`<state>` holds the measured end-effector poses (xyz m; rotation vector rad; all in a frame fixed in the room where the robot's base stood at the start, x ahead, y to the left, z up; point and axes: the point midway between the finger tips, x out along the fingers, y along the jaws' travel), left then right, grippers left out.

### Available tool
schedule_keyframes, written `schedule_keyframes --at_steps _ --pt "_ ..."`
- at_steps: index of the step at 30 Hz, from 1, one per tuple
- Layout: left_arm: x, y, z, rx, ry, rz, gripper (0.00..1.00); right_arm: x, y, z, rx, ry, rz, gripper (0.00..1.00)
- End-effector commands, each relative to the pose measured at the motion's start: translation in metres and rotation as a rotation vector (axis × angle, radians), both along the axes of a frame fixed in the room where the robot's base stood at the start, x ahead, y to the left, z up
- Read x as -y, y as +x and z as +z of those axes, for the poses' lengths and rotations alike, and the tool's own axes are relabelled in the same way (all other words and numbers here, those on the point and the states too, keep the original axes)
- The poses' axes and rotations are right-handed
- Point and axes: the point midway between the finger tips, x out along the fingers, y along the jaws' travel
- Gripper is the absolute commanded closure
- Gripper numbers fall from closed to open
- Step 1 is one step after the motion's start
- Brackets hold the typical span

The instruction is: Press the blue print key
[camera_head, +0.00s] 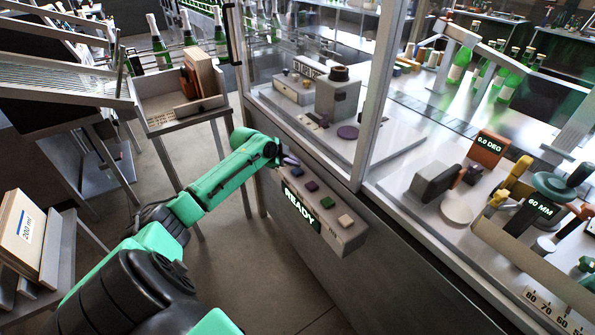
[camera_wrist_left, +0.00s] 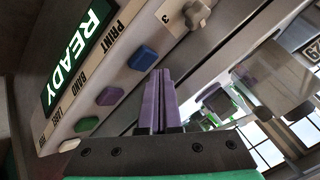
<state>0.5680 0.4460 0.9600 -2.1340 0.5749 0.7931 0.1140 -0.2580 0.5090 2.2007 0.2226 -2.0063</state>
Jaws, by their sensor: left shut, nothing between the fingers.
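The blue print key (camera_wrist_left: 143,58) is on the sloped key panel beside the word PRINT. In the wrist view it lies up and to the left of my fingertips, with a small gap in the picture; I cannot tell whether they touch. My left gripper (camera_wrist_left: 159,75) is shut, its two purple fingers side by side with nothing between them. My right gripper is not in view.
A purple key (camera_wrist_left: 110,95), a green key (camera_wrist_left: 86,124) and a whitish key (camera_wrist_left: 70,144) follow along the panel. A lit READY display (camera_wrist_left: 74,52) and a grey knob (camera_wrist_left: 197,14) flank the keys. A glass-walled machine (camera_head: 375,90) stands behind the panel.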

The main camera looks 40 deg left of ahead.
Motion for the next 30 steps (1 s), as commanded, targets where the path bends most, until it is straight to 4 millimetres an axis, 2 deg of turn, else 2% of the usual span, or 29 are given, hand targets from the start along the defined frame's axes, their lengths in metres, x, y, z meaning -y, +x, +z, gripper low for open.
schedule_keyframes --at_steps 30 --pt "0.0001 -0.0001 -0.0086 0.0 0.0 0.0 1.0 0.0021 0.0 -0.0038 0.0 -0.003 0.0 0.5"
